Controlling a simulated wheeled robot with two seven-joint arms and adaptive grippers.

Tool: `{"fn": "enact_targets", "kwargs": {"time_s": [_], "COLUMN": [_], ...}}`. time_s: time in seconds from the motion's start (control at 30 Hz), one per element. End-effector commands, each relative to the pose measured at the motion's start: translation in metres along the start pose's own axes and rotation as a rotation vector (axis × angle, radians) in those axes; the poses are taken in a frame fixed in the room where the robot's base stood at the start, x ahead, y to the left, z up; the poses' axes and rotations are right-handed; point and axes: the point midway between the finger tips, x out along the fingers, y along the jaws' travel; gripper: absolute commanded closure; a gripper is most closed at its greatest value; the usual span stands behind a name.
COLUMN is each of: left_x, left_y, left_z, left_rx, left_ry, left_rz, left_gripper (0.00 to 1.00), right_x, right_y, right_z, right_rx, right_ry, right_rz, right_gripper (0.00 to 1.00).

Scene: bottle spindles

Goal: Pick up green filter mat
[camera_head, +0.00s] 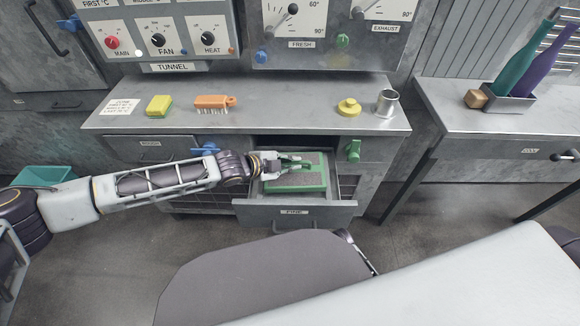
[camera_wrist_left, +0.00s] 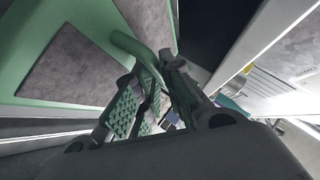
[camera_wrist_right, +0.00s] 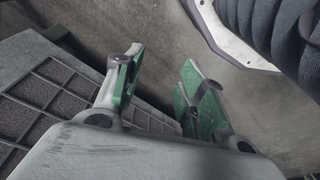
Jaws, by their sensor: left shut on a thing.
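The green filter mat (camera_head: 313,182), a green frame with grey panels, lies in the open drawer (camera_head: 330,213) below the counter. It fills the upper left of the left wrist view (camera_wrist_left: 25,70), with a curved green handle (camera_wrist_left: 128,44) standing up from it. My left gripper (camera_head: 290,163) is over the mat's far part and is shut on the handle; its fingers show in the left wrist view (camera_wrist_left: 155,78). The fingers partly hide the grip. My right gripper (camera_wrist_right: 163,65) shows only in the right wrist view, its fingers apart with nothing between them.
On the counter (camera_head: 270,119) above are a yellow sponge (camera_head: 159,105), an orange brush (camera_head: 214,103), a yellow knob-like piece (camera_head: 348,107) and a metal cup (camera_head: 387,103). A teal bin (camera_head: 42,176) is at left. A side table (camera_head: 470,118) holds bottles at right.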

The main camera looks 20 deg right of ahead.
Motion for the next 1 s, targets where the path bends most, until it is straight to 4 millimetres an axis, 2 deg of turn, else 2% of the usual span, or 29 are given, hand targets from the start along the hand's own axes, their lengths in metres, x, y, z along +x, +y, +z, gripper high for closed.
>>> {"fn": "enact_targets", "kwargs": {"time_s": [0.2, 0.5, 1.0], "left_x": [-0.015, -0.029, -0.033], "left_y": [-0.02, -0.039, -0.044], "left_z": [-0.016, -0.03, -0.034], "left_rx": [0.002, 0.002, 0.001], "left_ry": [0.002, 0.001, 0.001], "left_rz": [-0.002, -0.002, -0.001], "left_gripper": [1.0, 1.0, 1.0], "right_x": [0.02, 0.041, 0.047], "right_y": [0.005, 0.01, 0.012], "right_z": [0.007, 0.015, 0.018], "right_rx": [0.001, 0.002, 0.002], "right_ry": [0.003, 0.01, 0.011], "right_rz": [0.01, 0.019, 0.021], "right_gripper": [0.6, 0.6, 0.6]}}
